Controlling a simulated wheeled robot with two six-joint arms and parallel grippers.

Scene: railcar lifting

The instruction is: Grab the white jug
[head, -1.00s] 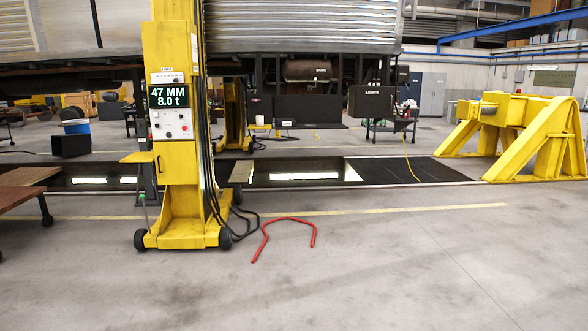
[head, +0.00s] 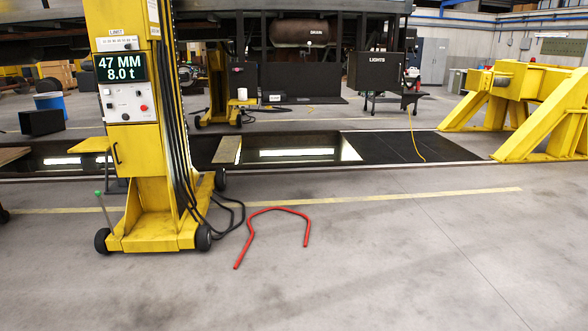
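I cannot clearly make out a white jug. A small white object (head: 242,94) shows on a low yellow stand beyond the pit, behind the lifting column. Another small pale object (head: 412,74) shows on a dark cart under the railcar's right end. Both are too small to tell what they are. Neither of my grippers is in view.
A yellow lifting column (head: 130,140) reading 47 MM and 8.0 t stands on wheels at left, black cables beside it. A bent red bar (head: 278,210) lies on the floor. A dark pit (head: 300,149) crosses behind. A yellow frame (head: 525,110) stands right. The foreground floor is clear.

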